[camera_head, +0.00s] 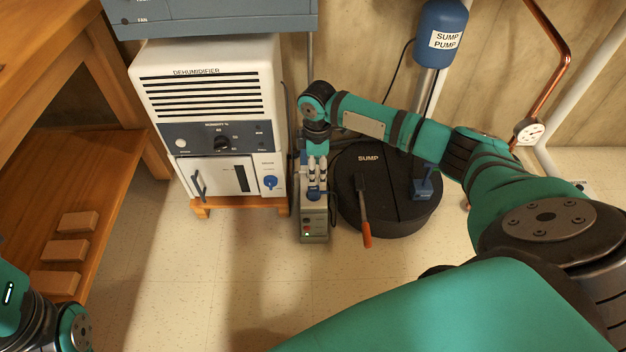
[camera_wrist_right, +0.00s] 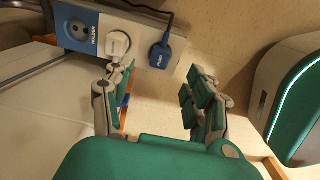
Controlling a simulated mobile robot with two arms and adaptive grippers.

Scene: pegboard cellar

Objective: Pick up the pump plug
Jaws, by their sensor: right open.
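The pump plug is a blue plug with a white label and dark cord; in the right wrist view it (camera_wrist_right: 160,55) sits at the end of a grey power strip (camera_wrist_right: 140,30), beside a white plug (camera_wrist_right: 117,44).
A white dehumidifier (camera_head: 213,104) stands left of the strip. A round black sump lid (camera_head: 390,213) with an orange-handled tool (camera_head: 364,215) lies to the right. A blue sump pump cylinder (camera_head: 441,30) stands behind. A wooden bench (camera_head: 115,165) is at left. Front floor is clear.

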